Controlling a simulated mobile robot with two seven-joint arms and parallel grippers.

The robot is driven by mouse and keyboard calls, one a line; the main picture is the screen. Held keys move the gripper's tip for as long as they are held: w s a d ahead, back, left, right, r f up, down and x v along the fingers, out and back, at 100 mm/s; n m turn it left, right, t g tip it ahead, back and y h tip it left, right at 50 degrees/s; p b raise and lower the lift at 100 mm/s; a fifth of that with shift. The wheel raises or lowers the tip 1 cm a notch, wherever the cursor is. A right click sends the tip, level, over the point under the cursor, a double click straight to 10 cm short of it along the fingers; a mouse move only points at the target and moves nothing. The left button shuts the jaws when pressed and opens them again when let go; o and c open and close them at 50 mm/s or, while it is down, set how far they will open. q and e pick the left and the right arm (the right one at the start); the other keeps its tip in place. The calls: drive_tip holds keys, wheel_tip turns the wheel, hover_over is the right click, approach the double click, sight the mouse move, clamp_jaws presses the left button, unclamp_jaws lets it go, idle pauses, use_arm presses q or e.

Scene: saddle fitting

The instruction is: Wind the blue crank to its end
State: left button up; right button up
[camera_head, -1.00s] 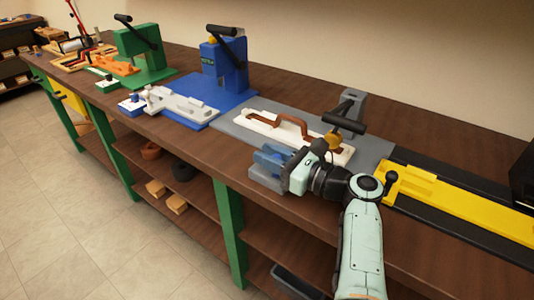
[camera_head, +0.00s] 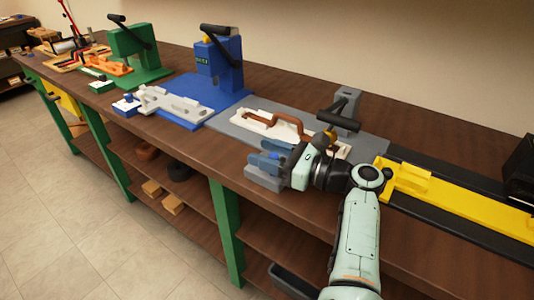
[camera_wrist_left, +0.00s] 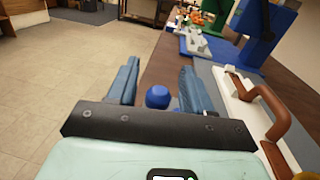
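The blue crank shows as a round blue knob (camera_wrist_left: 157,97) in the left wrist view; the rest of it is hidden behind my gripper. My left gripper (camera_wrist_left: 160,70) is open, with one blue-grey finger on each side of the knob and gaps visible on both sides. In the head view my left gripper (camera_head: 265,160) is over a grey block (camera_head: 264,179) at the front edge of the grey station (camera_head: 232,125). I cannot make out the knob in the head view. My right gripper is not in view.
A white fixture with a brown handle (camera_head: 265,122) and a grey press (camera_head: 345,108) with a black lever stand close to my gripper. A yellow slide (camera_head: 450,200) lies to the right. Blue (camera_head: 225,60) and green (camera_head: 130,45) presses stand to the left along the bench.

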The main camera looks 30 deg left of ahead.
use_arm(q)
drive_tip(key=d+p, duration=0.1)
drive_tip(key=d, duration=0.2)
drive_tip(key=d+p, duration=0.1)
drive_tip(key=d, duration=0.3)
drive_tip(key=d+p, duration=0.1)
drive_tip(key=d, duration=0.3)
drive_tip(key=shift+w+d, duration=0.25)
drive_tip(key=shift+w, duration=0.1)
drive_tip(key=shift+d+p, duration=0.35)
drive_tip(key=shift+d, duration=0.55)
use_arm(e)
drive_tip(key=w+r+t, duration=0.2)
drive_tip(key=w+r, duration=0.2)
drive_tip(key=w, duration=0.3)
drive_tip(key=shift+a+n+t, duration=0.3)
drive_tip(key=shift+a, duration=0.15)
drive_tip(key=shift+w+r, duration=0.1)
